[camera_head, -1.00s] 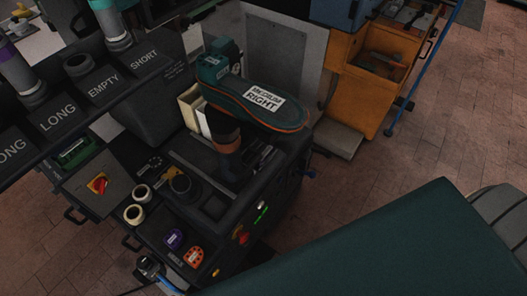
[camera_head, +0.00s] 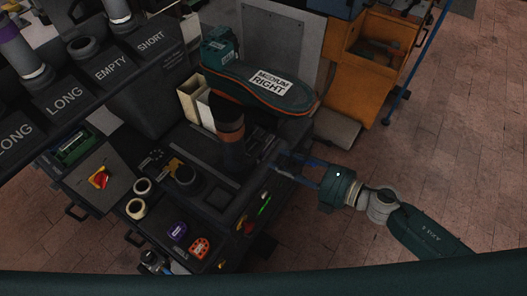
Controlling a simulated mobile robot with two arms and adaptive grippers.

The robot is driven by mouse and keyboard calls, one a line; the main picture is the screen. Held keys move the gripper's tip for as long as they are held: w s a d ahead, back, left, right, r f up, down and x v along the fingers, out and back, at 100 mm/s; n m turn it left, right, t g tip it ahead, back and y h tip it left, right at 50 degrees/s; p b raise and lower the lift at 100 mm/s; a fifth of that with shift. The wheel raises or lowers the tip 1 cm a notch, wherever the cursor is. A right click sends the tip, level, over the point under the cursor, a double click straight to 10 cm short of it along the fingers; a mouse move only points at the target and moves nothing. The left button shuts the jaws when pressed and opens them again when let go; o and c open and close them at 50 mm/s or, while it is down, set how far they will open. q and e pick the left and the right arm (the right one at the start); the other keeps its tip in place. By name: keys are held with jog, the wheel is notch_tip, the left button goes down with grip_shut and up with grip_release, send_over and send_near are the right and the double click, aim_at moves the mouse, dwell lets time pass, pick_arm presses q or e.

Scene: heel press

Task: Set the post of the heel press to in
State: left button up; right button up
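The heel press (camera_head: 190,195) is a dark machine at the left middle. A dark post with an orange band (camera_head: 229,132) stands on its top. A dark teal shoe or boot form (camera_head: 225,78) sits sole-up on the post, labelled MEDIUM RIGHT. My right gripper (camera_head: 281,163) comes in from the right at the front right edge of the press. Its two bluish fingers look spread, with a gap between them. I cannot tell whether they touch the press or whether a small part is between them. My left gripper is out of view.
A rack (camera_head: 95,80) labelled LONG, EMPTY and SHORT holds cylindrical pieces at the upper left. A red-yellow switch (camera_head: 99,178), pale rings (camera_head: 135,208), and purple (camera_head: 177,231) and orange (camera_head: 199,248) pieces lie left and front. An orange cabinet (camera_head: 362,65) stands behind. Floor at right is open.

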aim_at(258, 154)
jog(key=p+x, duration=0.1)
jog(key=x, duration=0.8)
jog(key=shift+r, duration=0.15)
jog(key=shift+w+a, duration=0.2)
jog(key=shift+f, duration=0.2)
grip_shut()
